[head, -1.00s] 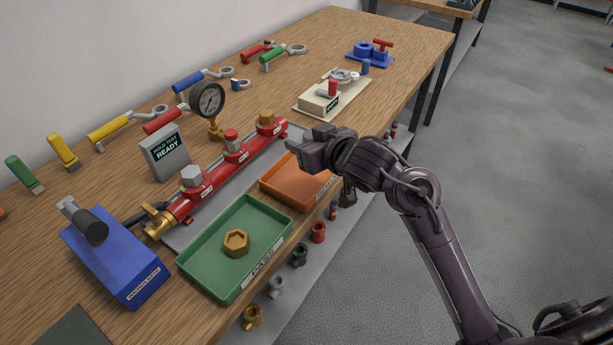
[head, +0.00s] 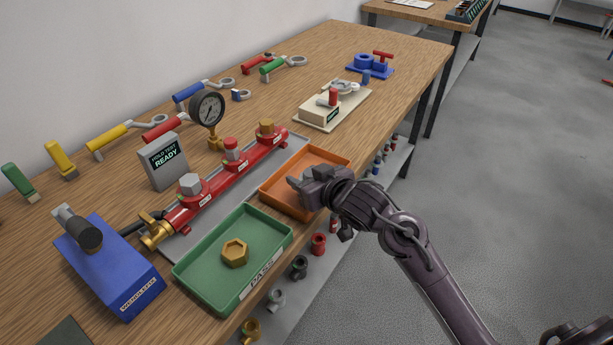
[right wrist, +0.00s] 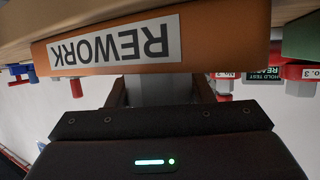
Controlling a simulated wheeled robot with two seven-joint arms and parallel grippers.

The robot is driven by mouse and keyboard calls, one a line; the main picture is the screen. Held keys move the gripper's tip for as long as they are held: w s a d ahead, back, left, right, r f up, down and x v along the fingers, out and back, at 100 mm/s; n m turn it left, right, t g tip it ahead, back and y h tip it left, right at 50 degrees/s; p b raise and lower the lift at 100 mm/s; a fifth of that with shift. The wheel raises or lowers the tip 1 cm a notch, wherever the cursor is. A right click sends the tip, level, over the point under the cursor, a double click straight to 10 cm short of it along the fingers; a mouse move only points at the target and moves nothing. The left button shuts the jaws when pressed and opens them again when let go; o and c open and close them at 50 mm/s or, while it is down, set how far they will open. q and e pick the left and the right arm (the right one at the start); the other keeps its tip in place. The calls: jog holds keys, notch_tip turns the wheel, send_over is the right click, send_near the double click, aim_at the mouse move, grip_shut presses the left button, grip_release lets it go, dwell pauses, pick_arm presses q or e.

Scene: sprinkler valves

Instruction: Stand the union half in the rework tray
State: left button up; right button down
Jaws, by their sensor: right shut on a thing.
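The rework tray is the orange tray (head: 327,155) on the bench, right of the green tray. Its REWORK label (right wrist: 114,44) shows upside down in the right wrist view. My right gripper (head: 303,188) is at the tray's near side, over or inside it; the exact height is hard to tell. It is shut on a grey piece, the union half (head: 294,183), which shows as a pale block between the fingers in the right wrist view (right wrist: 160,90). The gripper hides most of it, and I cannot tell whether it touches the tray floor. My left gripper is not in view.
A green tray (head: 200,264) holding a brass hex fitting (head: 235,253) stands close on the left. A red valve manifold (head: 232,171) lies behind both trays. Fittings sit on a lower shelf (head: 289,291).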

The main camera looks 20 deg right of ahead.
jog(key=c, duration=0.7)
grip_release()
jog(key=shift+f, duration=0.1)
jog(key=shift+s+r, duration=0.1)
jog(key=shift+r, duration=0.1)
jog(key=p+v, duration=0.1)
jog(key=v, duration=1.1)
